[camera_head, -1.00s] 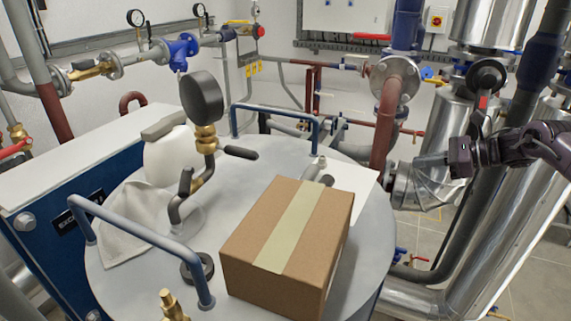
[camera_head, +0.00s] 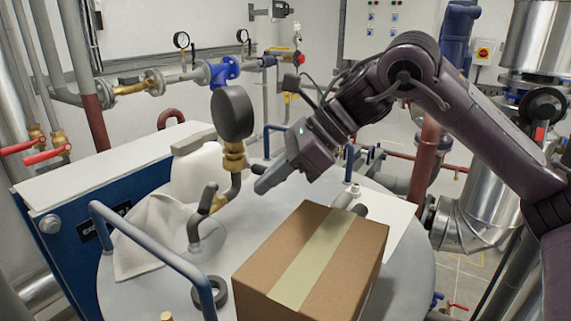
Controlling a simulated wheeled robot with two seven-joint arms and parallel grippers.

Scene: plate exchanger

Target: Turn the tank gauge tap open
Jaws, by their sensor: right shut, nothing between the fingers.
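The tank gauge (camera_head: 232,113) is a dark round dial seen from behind, on top of a brass tap body (camera_head: 234,158) and a bent grey pipe (camera_head: 196,230) rising from the tank top. A second dark handle-like piece (camera_head: 208,197) stands left of the pipe. My left gripper is not in view.
A taped cardboard box (camera_head: 315,262) sits on the grey tank top (camera_head: 420,290), below my right arm. A white jug (camera_head: 193,175), a cloth (camera_head: 145,235), a dark ring (camera_head: 209,291) and blue rail handles (camera_head: 150,240) are around the pipe.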

